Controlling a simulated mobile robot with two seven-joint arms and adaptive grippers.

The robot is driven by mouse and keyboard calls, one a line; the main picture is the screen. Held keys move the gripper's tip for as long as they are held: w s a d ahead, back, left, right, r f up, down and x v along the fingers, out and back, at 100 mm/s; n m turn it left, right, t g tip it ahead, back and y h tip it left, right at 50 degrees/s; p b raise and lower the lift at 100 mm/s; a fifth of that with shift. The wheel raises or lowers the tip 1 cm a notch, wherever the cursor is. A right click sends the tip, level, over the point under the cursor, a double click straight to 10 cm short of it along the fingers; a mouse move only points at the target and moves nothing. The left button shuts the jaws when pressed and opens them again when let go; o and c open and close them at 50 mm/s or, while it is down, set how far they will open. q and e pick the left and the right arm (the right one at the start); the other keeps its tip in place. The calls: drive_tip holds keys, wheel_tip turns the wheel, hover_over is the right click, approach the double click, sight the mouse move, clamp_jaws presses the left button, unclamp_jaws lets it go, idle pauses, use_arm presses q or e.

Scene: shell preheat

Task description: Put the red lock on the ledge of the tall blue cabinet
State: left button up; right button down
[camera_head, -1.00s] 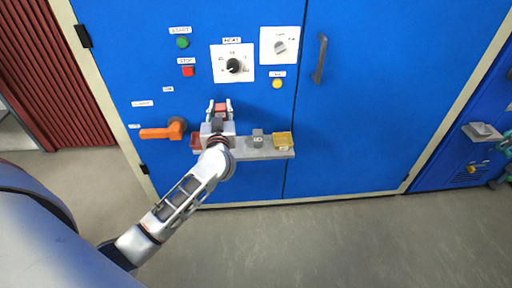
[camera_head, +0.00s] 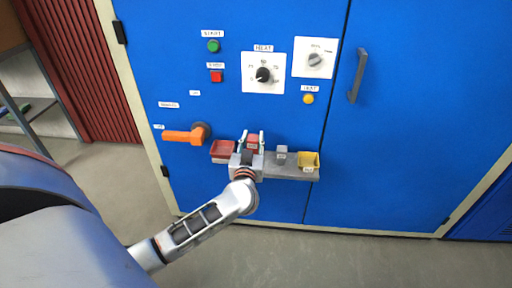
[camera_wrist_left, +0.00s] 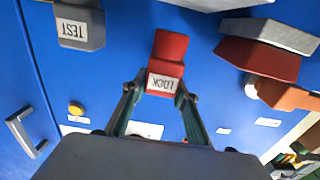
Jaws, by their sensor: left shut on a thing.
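The red lock (camera_head: 252,142), a small red block, is between the fingertips of my left gripper (camera_head: 250,138). In the left wrist view the lock (camera_wrist_left: 168,60) shows a white label reading LOCK, upside down, and the fingers (camera_wrist_left: 160,95) are shut on it. The tall blue cabinet (camera_head: 420,110) fills the head view, with a narrow grey ledge (camera_head: 292,173) low on its front. In the head view the lock shows over the ledge's left half; I cannot tell whether it touches. My gripper's body hides part of the ledge. My right gripper is not in view.
On the ledge are a red tray (camera_head: 222,151) at left, a grey TEST block (camera_head: 281,156) and a yellow tray (camera_head: 308,161) at right. An orange handle (camera_head: 183,136) sticks out left of the ledge. A dial (camera_head: 264,75) and buttons sit above.

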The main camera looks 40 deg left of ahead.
sight(253, 146)
use_arm(q)
wheel_tip(253, 146, down, 4)
drive_tip(key=shift+s+r+b, duration=0.1)
drive_tip(key=shift+r+b, duration=0.05)
drive_tip(key=shift+b, duration=0.5)
drive_tip(key=shift+r, duration=0.3)
drive_tip(key=shift+f, duration=0.1)
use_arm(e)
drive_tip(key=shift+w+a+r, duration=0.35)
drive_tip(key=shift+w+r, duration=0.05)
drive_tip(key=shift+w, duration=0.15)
use_arm(q)
drive_tip(key=o, duration=1.2)
drive_tip(key=shift+c, duration=0.2)
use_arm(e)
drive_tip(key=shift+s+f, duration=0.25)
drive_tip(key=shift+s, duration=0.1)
